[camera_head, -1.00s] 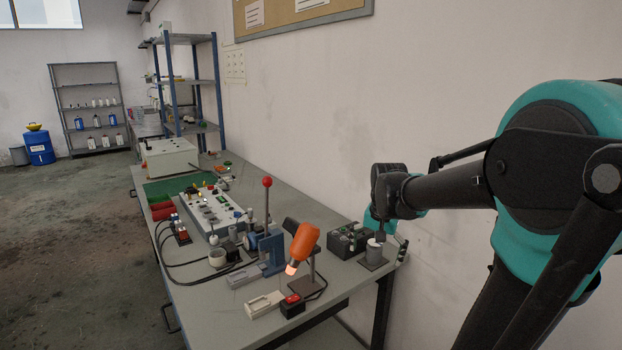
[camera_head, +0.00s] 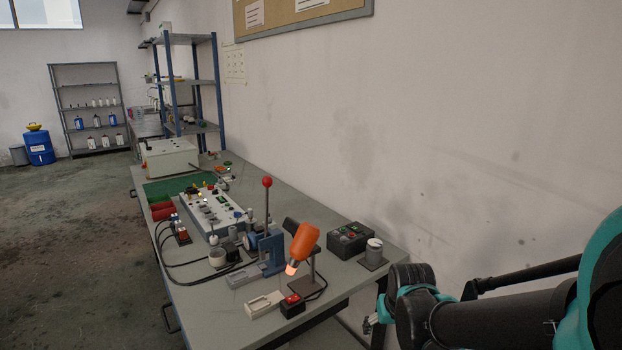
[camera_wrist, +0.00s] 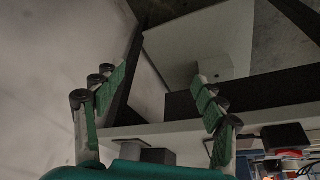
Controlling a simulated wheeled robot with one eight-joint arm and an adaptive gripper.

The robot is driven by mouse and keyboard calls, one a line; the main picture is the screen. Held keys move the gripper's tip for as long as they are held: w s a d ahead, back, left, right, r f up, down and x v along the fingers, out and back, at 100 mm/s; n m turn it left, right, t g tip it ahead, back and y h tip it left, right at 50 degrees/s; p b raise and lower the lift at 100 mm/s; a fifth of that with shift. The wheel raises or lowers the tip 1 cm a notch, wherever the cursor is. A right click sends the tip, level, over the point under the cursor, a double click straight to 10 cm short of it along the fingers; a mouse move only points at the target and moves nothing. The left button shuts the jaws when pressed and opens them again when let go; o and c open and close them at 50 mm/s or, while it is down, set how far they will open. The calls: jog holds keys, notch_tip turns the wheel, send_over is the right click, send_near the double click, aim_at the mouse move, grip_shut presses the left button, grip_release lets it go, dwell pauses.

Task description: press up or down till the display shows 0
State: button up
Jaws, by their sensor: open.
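A dark control box (camera_head: 350,238) with small red and green parts on its top stands at the right rear of the workbench (camera_head: 330,262).
A pale cylinder on a dark base (camera_head: 374,252) stands right of the control box. An orange lamp (camera_head: 302,245), a red-knobbed lever press (camera_head: 267,215) and a small red-topped box (camera_head: 292,304) stand to the left. The wall (camera_head: 450,150) runs behind the bench.

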grip_shut()
dwell(1.4)
